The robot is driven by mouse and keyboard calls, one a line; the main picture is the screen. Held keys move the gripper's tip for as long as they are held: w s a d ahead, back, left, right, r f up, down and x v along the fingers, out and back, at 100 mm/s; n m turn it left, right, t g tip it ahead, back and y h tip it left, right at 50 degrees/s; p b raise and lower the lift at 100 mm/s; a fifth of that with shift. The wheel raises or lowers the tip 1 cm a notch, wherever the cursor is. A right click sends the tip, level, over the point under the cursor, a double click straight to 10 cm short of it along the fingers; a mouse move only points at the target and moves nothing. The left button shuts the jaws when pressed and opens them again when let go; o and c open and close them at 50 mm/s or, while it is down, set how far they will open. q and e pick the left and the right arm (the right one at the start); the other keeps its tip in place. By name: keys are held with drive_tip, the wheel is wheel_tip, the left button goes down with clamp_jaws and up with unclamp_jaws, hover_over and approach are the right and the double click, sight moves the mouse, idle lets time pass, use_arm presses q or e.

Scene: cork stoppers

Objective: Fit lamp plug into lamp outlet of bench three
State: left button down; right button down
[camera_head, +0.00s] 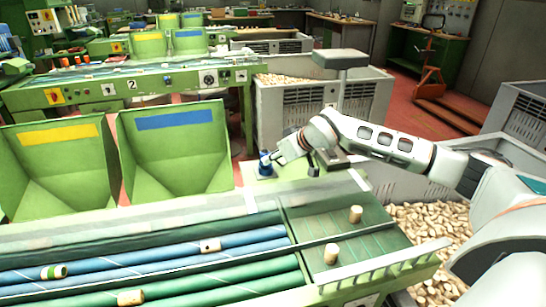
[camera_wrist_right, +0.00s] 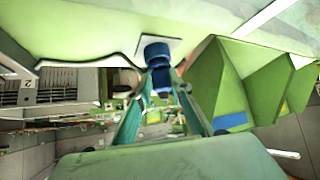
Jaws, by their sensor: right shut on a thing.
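My right gripper (camera_head: 275,158) reaches over the far edge of the near green bench. It is shut on a blue plug (camera_head: 265,158). In the right wrist view, the fingers of my right gripper (camera_wrist_right: 163,88) close around the dark blue plug (camera_wrist_right: 162,77). A rounder blue piece (camera_wrist_right: 157,52) sits at the fingertips, against a pale square plate (camera_wrist_right: 175,47) on the green surface. It looks like the outlet, in line with the plug; I cannot tell how far the two are engaged. No bench-three number is readable. My left gripper is out of view.
Two green hoppers (camera_head: 175,155) stand left of my right gripper. The near bench (camera_head: 410,262) carries rollers and several corks (camera_head: 331,254). A grey crate of corks (camera_head: 377,95) stands behind, and another cork bin (camera_head: 430,225) lies at right. A far bench (camera_head: 150,85) has labels 1 and 2.

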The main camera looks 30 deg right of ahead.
drive_tip(key=shift+f, duration=0.3)
drive_tip(key=c, duration=1.7)
unclamp_jaws()
drive_tip(key=v, duration=1.2)
drive_tip(key=shift+d, duration=0.1)
